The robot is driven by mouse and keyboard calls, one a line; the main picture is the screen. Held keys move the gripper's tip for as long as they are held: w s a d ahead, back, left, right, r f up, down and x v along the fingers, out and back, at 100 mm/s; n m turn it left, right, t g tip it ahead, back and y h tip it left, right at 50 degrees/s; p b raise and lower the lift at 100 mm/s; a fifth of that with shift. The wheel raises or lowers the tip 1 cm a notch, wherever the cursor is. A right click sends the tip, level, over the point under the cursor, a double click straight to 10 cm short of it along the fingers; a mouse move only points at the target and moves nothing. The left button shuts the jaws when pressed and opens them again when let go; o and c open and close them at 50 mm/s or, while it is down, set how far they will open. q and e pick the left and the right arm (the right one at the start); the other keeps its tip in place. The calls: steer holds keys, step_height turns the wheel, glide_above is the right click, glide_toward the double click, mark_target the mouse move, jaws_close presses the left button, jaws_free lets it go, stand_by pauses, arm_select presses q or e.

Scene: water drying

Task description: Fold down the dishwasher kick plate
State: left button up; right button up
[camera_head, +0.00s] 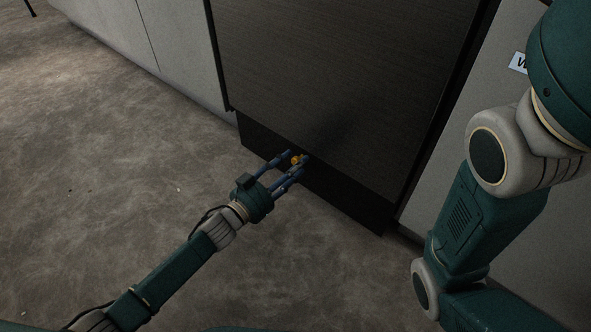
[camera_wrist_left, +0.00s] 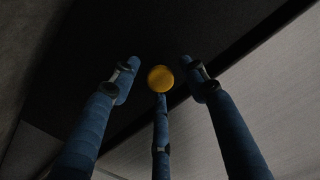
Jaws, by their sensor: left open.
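The kick plate (camera_head: 345,200) is the black strip under the dark dishwasher door (camera_head: 345,80), close to the floor. A yellow round knob (camera_head: 296,160) is at the kick plate's upper part. My left gripper (camera_head: 297,156) is open, its blue fingers reaching toward the kick plate around the knob. In the left wrist view the knob (camera_wrist_left: 160,78) lies between the two outer fingers, just beyond the tip of the middle finger. I cannot tell whether any finger touches it. My right arm shows at the right, but its gripper is out of view.
Grey cabinet fronts (camera_head: 165,40) stand left of the dishwasher. A pale panel (camera_head: 470,130) with a small white label (camera_head: 519,62) is on its right. The grey floor (camera_head: 110,150) to the left is clear.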

arm_select(q)
steer(key=shift+w+d, duration=0.35)
steer(key=shift+w, duration=0.05)
jaws_close()
